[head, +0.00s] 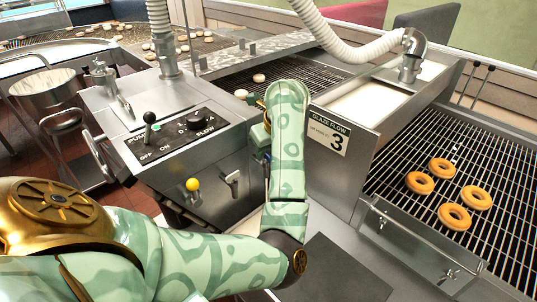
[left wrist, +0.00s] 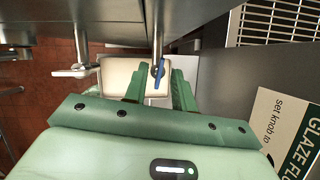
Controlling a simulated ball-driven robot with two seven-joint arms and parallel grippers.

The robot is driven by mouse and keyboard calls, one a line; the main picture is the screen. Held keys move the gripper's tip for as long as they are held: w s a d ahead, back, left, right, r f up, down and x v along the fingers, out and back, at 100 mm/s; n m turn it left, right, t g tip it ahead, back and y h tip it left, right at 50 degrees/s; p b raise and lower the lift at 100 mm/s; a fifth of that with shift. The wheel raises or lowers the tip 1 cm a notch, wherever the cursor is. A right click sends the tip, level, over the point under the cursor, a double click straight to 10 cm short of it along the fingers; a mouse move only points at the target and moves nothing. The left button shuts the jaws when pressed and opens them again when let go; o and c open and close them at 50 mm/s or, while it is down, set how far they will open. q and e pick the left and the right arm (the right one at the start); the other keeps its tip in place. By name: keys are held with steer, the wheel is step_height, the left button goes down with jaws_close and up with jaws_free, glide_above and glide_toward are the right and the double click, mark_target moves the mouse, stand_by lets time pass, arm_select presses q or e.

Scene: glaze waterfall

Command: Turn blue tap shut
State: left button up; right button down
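The blue tap (left wrist: 158,72) hangs on a metal pipe under the machine in the left wrist view. Its blue lever points down and slightly left, in the gap between my left gripper's fingers. My left gripper (left wrist: 157,88) is open, its two green fingers apart on either side of the lever, with the right finger nearer. I cannot tell if either touches it. In the head view my left gripper (head: 257,135) is mostly hidden behind my own forearm, at the machine's front. My right gripper is not in view.
A white container (left wrist: 118,78) sits below the tap. A second tap (left wrist: 72,72) with a pale lever is to its left. In the head view are a yellow knob (head: 192,185), the control panel (head: 178,128), the glaze flow sign (head: 328,132) and a rack (head: 500,190) with doughnuts.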

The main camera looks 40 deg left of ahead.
arm_select(q)
steer(key=shift+f, duration=0.15)
steer(key=shift+c, duration=0.3)
jaws_close()
steer(key=shift+a+m, duration=0.1)
steer(key=shift+m, duration=0.3)
steer(key=shift+s+m+t+p, duration=0.1)
steer(key=shift+m+t+p, duration=0.5)
steer(key=shift+m, duration=0.4)
steer(key=m+p, duration=0.1)
steer(key=m+h+p, duration=0.1)
steer(key=m, duration=0.1)
steer(key=shift+s+r+m+t, duration=0.1)
steer(key=shift+r+m+t, duration=0.1)
steer(key=shift+m+t, duration=0.15)
steer(key=m+p, duration=0.1)
steer(key=m, duration=0.1)
steer(key=m+t+h+p, duration=0.1)
steer(key=p, duration=0.1)
steer(key=shift+a+m+h, duration=0.15)
steer(key=shift+m+h, duration=0.15)
steer(key=shift+m, duration=0.05)
steer(key=shift+f+m+p, duration=0.15)
steer(key=shift+m+p, duration=0.4)
steer(key=shift+m, duration=0.15)
steer(key=shift+h, duration=0.3)
